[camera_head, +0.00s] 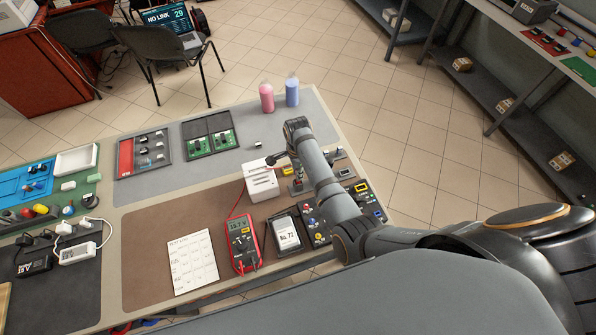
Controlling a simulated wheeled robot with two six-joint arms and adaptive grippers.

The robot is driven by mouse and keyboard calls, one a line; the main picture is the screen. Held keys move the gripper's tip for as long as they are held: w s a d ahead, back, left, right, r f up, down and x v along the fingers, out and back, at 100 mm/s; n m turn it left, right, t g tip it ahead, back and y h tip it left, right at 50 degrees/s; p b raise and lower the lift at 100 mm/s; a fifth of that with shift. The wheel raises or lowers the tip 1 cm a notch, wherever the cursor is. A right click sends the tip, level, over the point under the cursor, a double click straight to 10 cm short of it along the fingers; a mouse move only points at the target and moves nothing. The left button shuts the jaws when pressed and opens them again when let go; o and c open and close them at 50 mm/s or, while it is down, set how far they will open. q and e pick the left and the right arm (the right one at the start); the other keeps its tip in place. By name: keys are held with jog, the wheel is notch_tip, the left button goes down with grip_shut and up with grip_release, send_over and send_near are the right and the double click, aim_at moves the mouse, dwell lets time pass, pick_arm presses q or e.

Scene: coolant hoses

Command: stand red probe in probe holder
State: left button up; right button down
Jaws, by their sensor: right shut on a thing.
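A white block with slots, which looks like the probe holder (262,183), stands on the brown mat near the middle of the bench. My right arm reaches over the bench from the lower right. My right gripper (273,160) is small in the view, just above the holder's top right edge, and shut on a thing. That thing looks like the red probe, but it is mostly hidden, and I cannot tell its tilt or whether it touches the holder. A red lead (235,203) runs from the red multimeter (242,244) up towards the holder. My left gripper is not in view.
A framed device (286,233) lies right of the multimeter, and a paper sheet (193,262) lies left. A panel with knobs (318,229) sits under my right arm. Pink (267,97) and blue (292,92) bottles stand at the back. The grey mat (185,180) has free room.

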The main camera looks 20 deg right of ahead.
jog(key=shift+f+b, duration=0.6)
jog(key=shift+f, duration=0.55)
jog(key=c, duration=1.3)
grip_release()
jog(key=shift+o, duration=0.2)
jog(key=o, duration=0.3)
jog(key=shift+r, duration=0.1)
